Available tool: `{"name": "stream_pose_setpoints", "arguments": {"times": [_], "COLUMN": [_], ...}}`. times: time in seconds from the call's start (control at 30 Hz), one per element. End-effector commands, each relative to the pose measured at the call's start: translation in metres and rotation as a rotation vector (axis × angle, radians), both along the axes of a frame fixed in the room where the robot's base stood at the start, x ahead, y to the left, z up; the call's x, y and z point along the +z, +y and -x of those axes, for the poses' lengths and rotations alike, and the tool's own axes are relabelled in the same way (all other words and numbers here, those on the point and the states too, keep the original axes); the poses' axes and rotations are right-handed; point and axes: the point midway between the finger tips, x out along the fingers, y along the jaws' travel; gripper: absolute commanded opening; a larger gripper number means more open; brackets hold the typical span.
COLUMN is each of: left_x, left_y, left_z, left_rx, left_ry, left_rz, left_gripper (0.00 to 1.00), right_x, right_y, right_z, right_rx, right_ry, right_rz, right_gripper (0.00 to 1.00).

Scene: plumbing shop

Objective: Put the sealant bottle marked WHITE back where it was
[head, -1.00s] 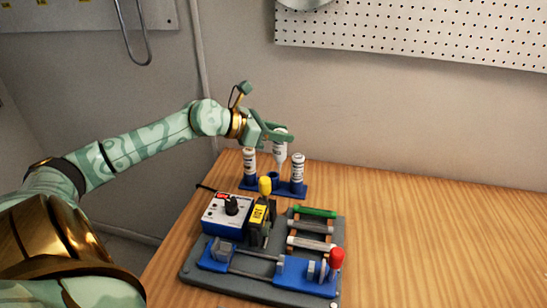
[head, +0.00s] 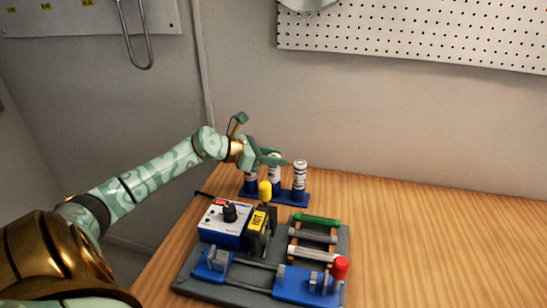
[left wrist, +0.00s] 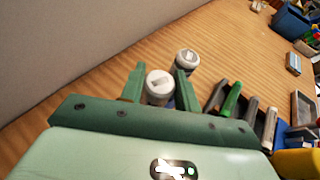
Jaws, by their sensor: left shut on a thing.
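My left gripper (head: 268,160) is shut on a white sealant bottle (head: 274,173) with dark print too small to read. The bottle stands upright at the middle place of the blue rack (head: 285,197); its lower end seems to be in the rack, but I cannot tell if it is fully seated. In the left wrist view the held bottle's round end (left wrist: 160,84) lies between the two fingers (left wrist: 158,88). Another bottle (head: 299,176) stands at the rack's right place, and a third (head: 250,184) at the left, partly hidden by the gripper. My right gripper is not in view.
In front of the rack is a grey board (head: 212,285) with a blue-and-white control box (head: 226,222), a black device with a yellow label (head: 258,222), a red knob (head: 341,266) and several rods. The wooden table (head: 440,250) is clear to the right. A wall stands behind.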

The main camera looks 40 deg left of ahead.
Motion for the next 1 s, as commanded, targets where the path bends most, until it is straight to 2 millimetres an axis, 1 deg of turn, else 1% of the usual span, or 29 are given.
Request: {"name": "stream_pose_setpoints", "arguments": {"times": [0.33, 0.47, 0.5, 0.53, 0.57, 0.83, 0.87, 0.97, 1.0], "left_x": [-0.013, -0.014, -0.015, -0.015, -0.015, -0.017, -0.015, -0.002, -0.001], "left_y": [0.000, -0.001, -0.001, -0.001, -0.001, -0.002, -0.002, -0.002, 0.001], "left_z": [0.000, 0.001, 0.001, 0.001, 0.001, 0.002, 0.002, 0.002, 0.006], "left_rx": [0.000, 0.000, -0.001, -0.001, -0.001, -0.002, -0.002, -0.002, -0.001], "left_ry": [0.002, 0.005, 0.006, 0.008, 0.008, 0.014, 0.014, 0.013, 0.015], "left_rz": [-0.001, 0.000, 0.001, 0.002, 0.002, 0.006, 0.006, 0.008, 0.005], "left_gripper": [0.19, 0.19, 0.43, 0.51, 0.54, 0.54, 0.54, 0.54, 0.54], "right_x": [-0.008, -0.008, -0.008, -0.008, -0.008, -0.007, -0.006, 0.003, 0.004], "right_y": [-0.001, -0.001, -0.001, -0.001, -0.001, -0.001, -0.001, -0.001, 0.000], "right_z": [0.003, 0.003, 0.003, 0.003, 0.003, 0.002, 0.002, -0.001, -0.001], "right_rx": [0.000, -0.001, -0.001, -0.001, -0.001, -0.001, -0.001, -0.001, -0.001], "right_ry": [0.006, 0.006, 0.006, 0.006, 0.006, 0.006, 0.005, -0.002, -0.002], "right_rz": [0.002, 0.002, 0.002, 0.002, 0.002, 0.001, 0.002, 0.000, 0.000], "right_gripper": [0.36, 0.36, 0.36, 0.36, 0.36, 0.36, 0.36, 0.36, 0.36]}}
